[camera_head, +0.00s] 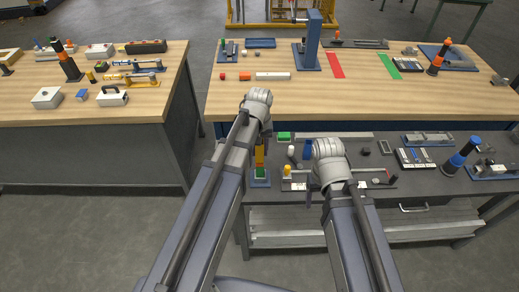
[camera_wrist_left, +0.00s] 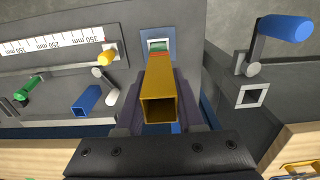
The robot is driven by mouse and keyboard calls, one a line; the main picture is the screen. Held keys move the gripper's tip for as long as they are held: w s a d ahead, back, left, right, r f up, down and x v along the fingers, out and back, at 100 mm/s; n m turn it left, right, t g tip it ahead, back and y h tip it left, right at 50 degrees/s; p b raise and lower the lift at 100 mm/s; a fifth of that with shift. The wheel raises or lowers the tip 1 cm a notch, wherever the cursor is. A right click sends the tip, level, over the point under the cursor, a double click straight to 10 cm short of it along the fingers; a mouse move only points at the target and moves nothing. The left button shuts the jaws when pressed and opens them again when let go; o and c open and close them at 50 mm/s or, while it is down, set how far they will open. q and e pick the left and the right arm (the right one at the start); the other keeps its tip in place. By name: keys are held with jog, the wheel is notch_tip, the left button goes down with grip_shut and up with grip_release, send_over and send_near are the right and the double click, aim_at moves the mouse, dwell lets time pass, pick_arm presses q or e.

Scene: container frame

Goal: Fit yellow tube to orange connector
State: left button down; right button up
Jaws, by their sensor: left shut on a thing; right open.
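The yellow tube (camera_wrist_left: 158,82) is a square hollow tube held between the fingers of my left gripper (camera_wrist_left: 155,105), one open end towards the wrist camera. Its far end meets a narrow orange-red strip (camera_wrist_left: 158,52) beside a pale square frame with green. I cannot tell whether this strip is the orange connector, or whether the tube touches it. In the head view the yellow tube (camera_head: 259,158) stands roughly upright above a green part (camera_head: 260,173) on a blue base. My right gripper (camera_head: 329,188) hangs over the lower bench; its fingers are mostly hidden behind the wrist.
A higher wooden table (camera_head: 230,98) stands behind, with a blue upright (camera_head: 313,40).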

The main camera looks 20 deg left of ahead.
pick_arm(q)
jog(key=shift+f+b, duration=0.3)
jog(key=shift+f, duration=0.05)
grip_release()
dwell(0.6)
jog(key=shift+r, duration=0.15)
notch_tip(320, 180, up, 7)
jog(key=p, duration=0.7)
jog(key=shift+f, duration=0.2)
notch_tip(320, 180, down, 7)
jog(key=b, duration=0.6)
jog(key=shift+r+b, duration=0.2)
jog(key=shift+b, duration=0.15)
